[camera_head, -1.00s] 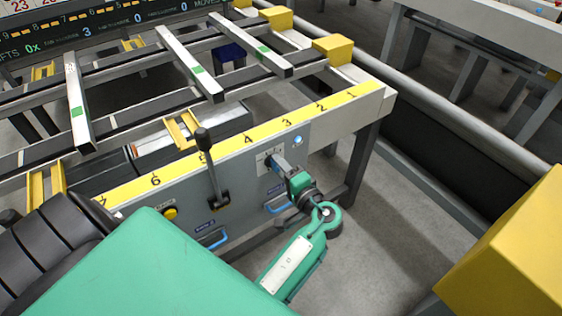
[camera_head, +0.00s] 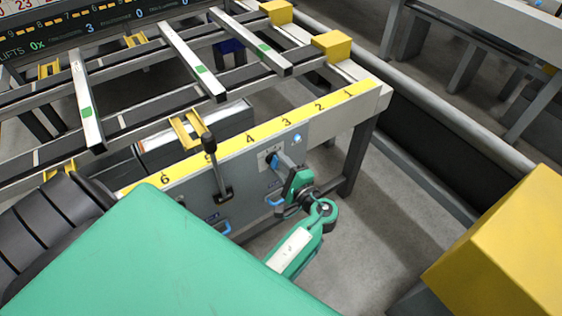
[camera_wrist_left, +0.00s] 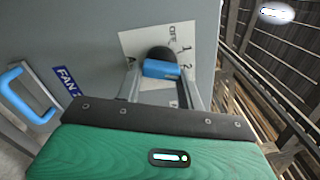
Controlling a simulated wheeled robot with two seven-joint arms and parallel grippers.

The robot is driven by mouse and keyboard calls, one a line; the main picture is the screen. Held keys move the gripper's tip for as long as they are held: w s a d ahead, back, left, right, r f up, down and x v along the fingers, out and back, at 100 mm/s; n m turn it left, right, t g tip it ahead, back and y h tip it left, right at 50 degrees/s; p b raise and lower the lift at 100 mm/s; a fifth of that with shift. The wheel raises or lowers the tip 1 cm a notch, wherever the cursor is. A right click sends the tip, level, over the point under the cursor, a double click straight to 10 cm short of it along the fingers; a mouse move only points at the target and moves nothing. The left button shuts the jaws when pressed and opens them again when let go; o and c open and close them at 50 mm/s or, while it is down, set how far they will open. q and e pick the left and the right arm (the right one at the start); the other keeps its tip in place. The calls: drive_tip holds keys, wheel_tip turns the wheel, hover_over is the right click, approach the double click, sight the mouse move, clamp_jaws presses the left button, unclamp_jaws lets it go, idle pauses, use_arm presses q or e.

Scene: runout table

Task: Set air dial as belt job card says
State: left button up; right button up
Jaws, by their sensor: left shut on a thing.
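The air dial (camera_wrist_left: 161,60) is a round black knob with a blue bar across its front. It sits on a white plate (camera_wrist_left: 132,42) with printed marks, on the grey side panel of the runout table. My left gripper (camera_wrist_left: 160,88) is shut on the dial, a finger on each side. In the head view the gripper (camera_head: 284,163) reaches the panel below the yellow number strip, and its jaws largely hide the dial. The marks are partly covered and I cannot read the setting. I cannot make out a job card. My right gripper is not in view.
A black-knobbed lever (camera_head: 216,168) stands on the panel left of the dial. A blue handle (camera_wrist_left: 26,92) is beside a "FAN" label (camera_wrist_left: 66,82). A yellow block (camera_head: 505,255) is at the lower right. Bars lie across the table rails (camera_head: 130,115).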

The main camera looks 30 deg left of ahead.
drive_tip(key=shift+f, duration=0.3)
use_arm(q)
drive_tip(key=o, duration=1)
drive_tip(key=shift+f, duration=0.1)
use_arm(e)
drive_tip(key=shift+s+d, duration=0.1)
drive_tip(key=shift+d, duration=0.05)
